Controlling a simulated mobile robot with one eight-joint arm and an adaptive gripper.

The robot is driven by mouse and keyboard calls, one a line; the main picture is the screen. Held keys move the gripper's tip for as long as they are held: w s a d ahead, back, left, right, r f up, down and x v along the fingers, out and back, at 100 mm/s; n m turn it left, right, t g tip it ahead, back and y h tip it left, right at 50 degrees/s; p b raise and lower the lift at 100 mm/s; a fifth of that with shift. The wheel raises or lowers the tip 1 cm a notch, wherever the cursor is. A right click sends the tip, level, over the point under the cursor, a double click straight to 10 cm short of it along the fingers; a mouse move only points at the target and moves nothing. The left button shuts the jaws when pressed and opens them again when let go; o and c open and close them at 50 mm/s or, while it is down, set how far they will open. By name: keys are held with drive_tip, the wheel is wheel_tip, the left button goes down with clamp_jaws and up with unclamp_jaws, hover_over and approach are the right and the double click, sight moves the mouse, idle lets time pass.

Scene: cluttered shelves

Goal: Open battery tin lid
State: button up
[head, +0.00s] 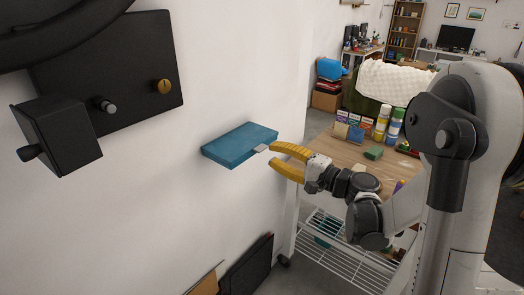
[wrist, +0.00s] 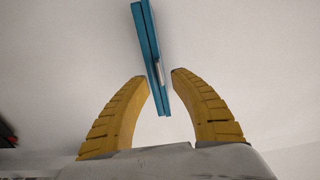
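The battery tin (head: 238,146) is a flat blue box against the white wall in the head view. Its lid looks shut, and a small pale tab (head: 261,148) sticks out at its right front edge. In the wrist view the tin (wrist: 147,45) shows edge-on, with a dark seam along its length and the pale tab near its lower end. My gripper (head: 272,156) has yellow fingers spread apart close to the tab. In the wrist view the tin's near end lies between the fingertips in the picture; I cannot tell whether either finger touches it.
A black wall box with knobs (head: 108,85) is at upper left. A wooden-topped cart (head: 345,155) with cans and small boxes stands to the right, behind my arm. Dark panels (head: 245,268) lean on the wall below. The wall around the tin is bare.

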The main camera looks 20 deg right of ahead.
sight(264, 149)
drive_tip(key=b+x, duration=0.1)
drive_tip(key=x, duration=0.4)
drive_tip(key=shift+w+a, duration=0.1)
drive_tip(key=shift+w, duration=0.1)
clamp_jaws()
